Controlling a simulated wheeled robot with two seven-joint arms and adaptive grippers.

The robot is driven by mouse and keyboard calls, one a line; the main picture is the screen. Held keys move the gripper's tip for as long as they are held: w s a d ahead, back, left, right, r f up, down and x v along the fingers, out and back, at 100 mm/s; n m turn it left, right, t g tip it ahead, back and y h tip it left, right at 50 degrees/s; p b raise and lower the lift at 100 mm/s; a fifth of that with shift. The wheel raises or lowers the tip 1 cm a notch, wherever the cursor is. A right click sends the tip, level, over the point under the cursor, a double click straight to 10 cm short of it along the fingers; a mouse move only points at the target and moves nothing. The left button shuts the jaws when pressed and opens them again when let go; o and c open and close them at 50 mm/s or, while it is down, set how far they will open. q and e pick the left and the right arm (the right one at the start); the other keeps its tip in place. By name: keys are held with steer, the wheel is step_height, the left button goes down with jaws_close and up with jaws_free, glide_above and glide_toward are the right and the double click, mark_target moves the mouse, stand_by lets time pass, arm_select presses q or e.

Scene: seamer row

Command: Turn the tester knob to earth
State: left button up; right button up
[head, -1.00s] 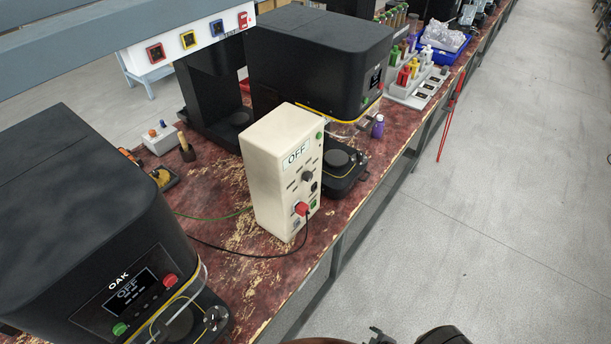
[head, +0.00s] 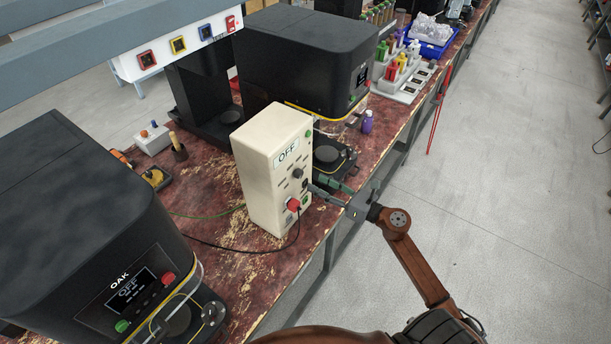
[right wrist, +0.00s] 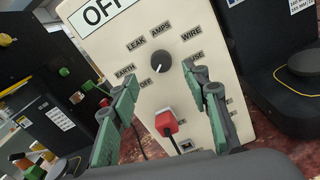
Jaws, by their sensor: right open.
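The tester (head: 262,180) is a cream box standing upright near the bench's front edge, with an OFF display. Its round dark knob (head: 297,173) is on the front panel. In the right wrist view the knob (right wrist: 161,67) has a pale pointer mark, among the labels LEAK, AMPS, WIRE, EARTH and OFF. My right gripper (head: 332,190) is just in front of the panel. It also shows in the right wrist view (right wrist: 160,84), open, with green-padded fingers either side of the knob's lower area and nothing held. I cannot tell whether a finger touches the panel. My left gripper is out of view.
A red plug (right wrist: 166,123) with a black cable sits below the knob. The black OAK machine (head: 90,230) stands at the left and another black machine (head: 305,60) behind the tester. A purple bottle (head: 367,122) stands right of the tester. The aisle floor is clear.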

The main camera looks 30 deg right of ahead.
mark_target(302, 174)
steer(key=x, duration=0.6)
steer(key=shift+w+p, duration=0.35)
steer(key=shift+c, duration=0.5)
steer(key=c, duration=1.1)
steer(key=shift+o, duration=0.2)
steer(key=m+p, duration=0.3)
steer(key=m, duration=0.2)
steer(key=shift+r, duration=0.1)
steer(key=shift+m+p, duration=1.5)
steer(key=shift+m, duration=0.9)
steer(key=shift+d, duration=0.1)
